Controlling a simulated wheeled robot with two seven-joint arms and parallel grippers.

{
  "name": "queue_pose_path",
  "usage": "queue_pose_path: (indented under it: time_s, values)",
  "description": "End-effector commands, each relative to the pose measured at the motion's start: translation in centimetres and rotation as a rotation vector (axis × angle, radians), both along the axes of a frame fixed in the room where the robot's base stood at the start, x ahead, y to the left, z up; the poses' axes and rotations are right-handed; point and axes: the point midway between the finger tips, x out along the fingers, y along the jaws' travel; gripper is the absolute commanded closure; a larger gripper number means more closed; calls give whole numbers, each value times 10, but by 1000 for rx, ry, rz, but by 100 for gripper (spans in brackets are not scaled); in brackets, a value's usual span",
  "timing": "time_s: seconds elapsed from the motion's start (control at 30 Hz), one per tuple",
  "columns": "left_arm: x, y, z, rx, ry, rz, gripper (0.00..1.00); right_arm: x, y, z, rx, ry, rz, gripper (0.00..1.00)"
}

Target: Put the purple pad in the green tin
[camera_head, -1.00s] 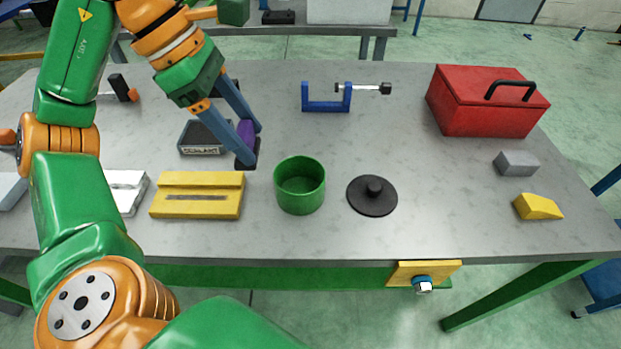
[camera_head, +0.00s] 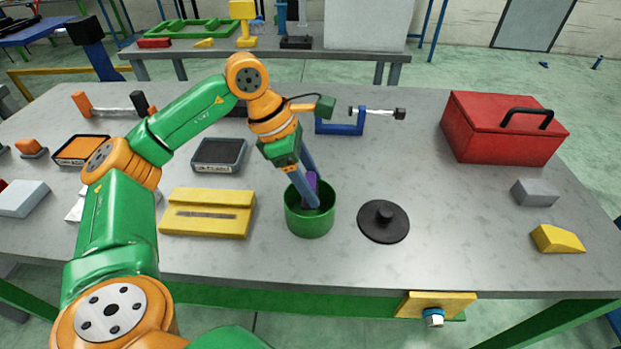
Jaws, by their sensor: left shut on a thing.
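The green tin (camera_head: 309,222) stands open and upright on the grey table, near the middle. My left gripper (camera_head: 314,200) points down into the tin's mouth, its fingertips below the rim. It is shut on the purple pad (camera_head: 311,184), which shows between the blue fingers at the tin's opening. The lower part of the pad and the fingertips are partly hidden by the tin's front wall and the fingers. I cannot tell whether the pad touches the tin's bottom. My right gripper is not in view.
A black round lid (camera_head: 383,222) with a knob lies right of the tin. A yellow box (camera_head: 208,213) lies to its left. A blue clamp (camera_head: 341,128) stands behind, and a red toolbox (camera_head: 503,130) at the back right.

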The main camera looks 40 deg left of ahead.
Motion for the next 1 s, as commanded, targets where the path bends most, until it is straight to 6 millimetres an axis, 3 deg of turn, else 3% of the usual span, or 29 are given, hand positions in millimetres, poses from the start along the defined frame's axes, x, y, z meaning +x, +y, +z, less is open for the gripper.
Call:
queue_pose_path:
  time_s: [0.33,0.37,0.43,0.47,0.77,0.83,1.0]
  values:
    - [0,0,-8,-1,-1,-1,87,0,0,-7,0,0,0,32]
    - [0,0,-8,0,0,0,27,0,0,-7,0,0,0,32]
    - [0,0,-8,0,0,0,8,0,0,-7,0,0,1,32]
    - [0,0,-8,0,0,0,5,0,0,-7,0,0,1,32]
    - [0,0,-3,0,0,0,5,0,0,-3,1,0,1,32]
    - [0,0,12,0,-1,0,5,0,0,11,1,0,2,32]
    - [-9,16,51,-2,-7,2,5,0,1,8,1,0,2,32]
